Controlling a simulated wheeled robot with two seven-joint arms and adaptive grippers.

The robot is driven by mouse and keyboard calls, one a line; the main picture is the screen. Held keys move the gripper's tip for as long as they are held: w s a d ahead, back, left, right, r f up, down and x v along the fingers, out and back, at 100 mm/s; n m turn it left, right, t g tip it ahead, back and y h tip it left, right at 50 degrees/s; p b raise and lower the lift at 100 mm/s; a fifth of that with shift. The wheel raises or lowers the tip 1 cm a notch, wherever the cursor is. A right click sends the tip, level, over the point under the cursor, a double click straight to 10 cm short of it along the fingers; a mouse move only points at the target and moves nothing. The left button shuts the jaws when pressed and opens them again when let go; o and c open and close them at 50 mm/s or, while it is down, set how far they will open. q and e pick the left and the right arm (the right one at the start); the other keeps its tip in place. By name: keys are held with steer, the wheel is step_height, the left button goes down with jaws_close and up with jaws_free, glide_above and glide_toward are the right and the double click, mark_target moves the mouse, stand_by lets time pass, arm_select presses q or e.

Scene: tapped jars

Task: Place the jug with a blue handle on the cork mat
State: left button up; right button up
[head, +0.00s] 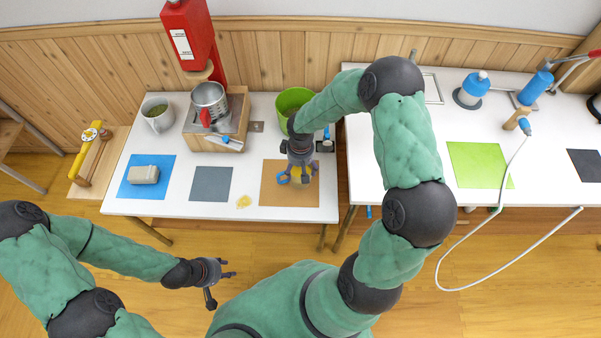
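The cork mat (270,198) is a brown square at the right front of the left white table. My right gripper (300,171) points down over the mat. Below and between its fingers show blue parts, like a handle (283,178), and a bit of yellow; this looks like the jug with a blue handle, mostly hidden by the gripper. I cannot tell whether the fingers grip it or whether it touches the mat. My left gripper (221,284) is empty with its fingers apart, in front of the table over the floor.
A metal jug with a red handle (209,101) stands on a wooden stand under a red dispenser (188,35). A white pot (158,114), a green pot (291,101), a blue mat (128,187) with a beige block and a bare grey mat (211,184) are nearby.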

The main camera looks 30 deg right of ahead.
mark_target(301, 171)
steer(key=shift+w+d+f, duration=0.35)
steer(key=shift+w+f, duration=0.1)
steer(key=shift+f, duration=0.2)
steer(key=shift+w+d+f+b, duration=0.15)
steer(key=shift+f+b, duration=0.95)
steer(key=shift+f, duration=0.6)
steer(key=shift+f, duration=0.2)
steer(key=o, duration=1.4)
steer(key=shift+r, duration=0.1)
